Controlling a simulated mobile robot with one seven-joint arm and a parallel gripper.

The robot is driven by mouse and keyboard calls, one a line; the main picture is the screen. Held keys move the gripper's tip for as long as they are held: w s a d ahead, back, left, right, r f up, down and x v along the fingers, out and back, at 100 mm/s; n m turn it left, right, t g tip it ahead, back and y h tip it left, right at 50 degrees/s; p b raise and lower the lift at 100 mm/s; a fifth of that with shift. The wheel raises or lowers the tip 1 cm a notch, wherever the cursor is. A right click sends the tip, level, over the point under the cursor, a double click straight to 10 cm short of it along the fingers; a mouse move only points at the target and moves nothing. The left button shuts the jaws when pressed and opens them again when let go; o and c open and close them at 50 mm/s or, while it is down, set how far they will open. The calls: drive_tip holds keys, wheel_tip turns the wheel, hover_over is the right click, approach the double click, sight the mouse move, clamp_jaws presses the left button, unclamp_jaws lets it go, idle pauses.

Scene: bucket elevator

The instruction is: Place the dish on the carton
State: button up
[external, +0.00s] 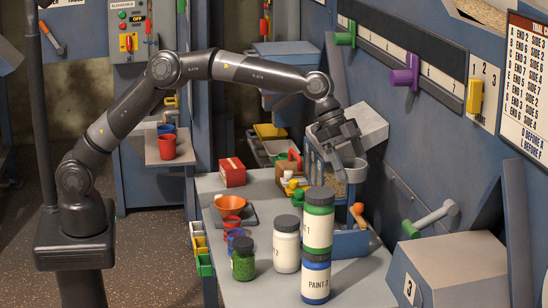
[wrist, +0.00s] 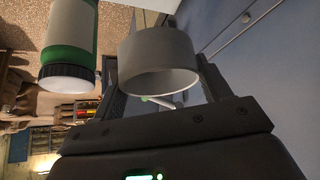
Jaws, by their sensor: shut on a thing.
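My gripper (external: 345,158) is above the right part of the bench, fingers pointing down. In the wrist view it is shut on a grey round vessel (wrist: 160,62), open at one end, between its fingers. This vessel shows only small and partly covered in the external view (external: 356,172); I cannot tell for sure whether it is the dish. An orange bowl (external: 230,204) sits on a dark plate on the bench, left of my gripper. A red box (external: 232,172), which looks like the carton, stands behind the bowl, its top bare. My gripper is well right of both.
Tall paint jars (external: 318,222) stand upright at the bench front, close to my gripper; a white and green jar also shows in the wrist view (wrist: 68,40). Red and blue cups and a green-filled jar (external: 243,258) stand front left. The blue machine wall (external: 430,150) is at right.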

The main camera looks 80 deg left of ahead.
wheel_tip(320, 180, up, 7)
drive_tip(key=n+t+y, duration=0.2)
drive_tip(key=n+y, duration=0.7)
drive_tip(key=n, duration=0.8)
hover_over(237, 162)
drive_tip(key=s, duration=0.2)
drive_tip(key=f, duration=2.5)
drive_tip(key=shift+d, duration=0.4)
drive_tip(key=shift+f, duration=2.05)
drive_tip(key=shift+f, duration=0.15)
